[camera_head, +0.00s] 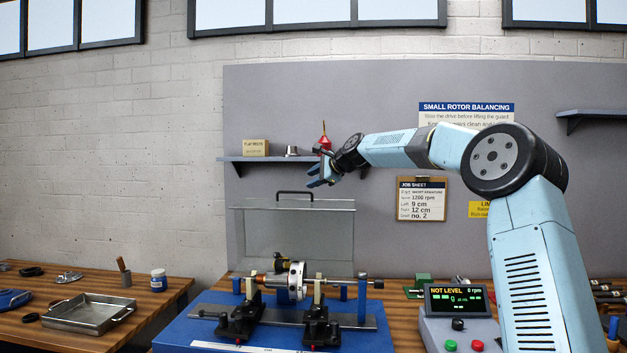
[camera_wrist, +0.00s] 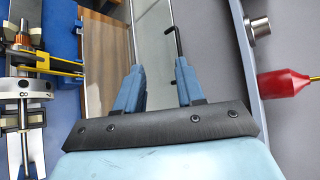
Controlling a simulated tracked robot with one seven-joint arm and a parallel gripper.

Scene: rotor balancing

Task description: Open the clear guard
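The clear guard (camera_head: 298,232) is a transparent panel with a black bar handle (camera_head: 294,193) on its top edge. It appears to stand upright behind the rotor (camera_head: 290,281), which shows uncovered in front of it. My gripper (camera_head: 313,181) is just above and right of the handle, with its fingers pointing left. In the wrist view, my gripper (camera_wrist: 158,67) is open, with two blue fingers apart and nothing held. The guard's pale edge (camera_wrist: 152,30) runs beyond the fingertips, and the black handle (camera_wrist: 173,42) shows just past the right finger, apparently not gripped.
The shelf (camera_head: 262,159) behind my gripper holds a box (camera_head: 256,148) and a red oil can (camera_head: 324,143). The blue machine base (camera_head: 190,325) sits on the bench. The control box display (camera_head: 456,300) reads NOT LEVEL. A metal tray (camera_head: 88,313) stands left.

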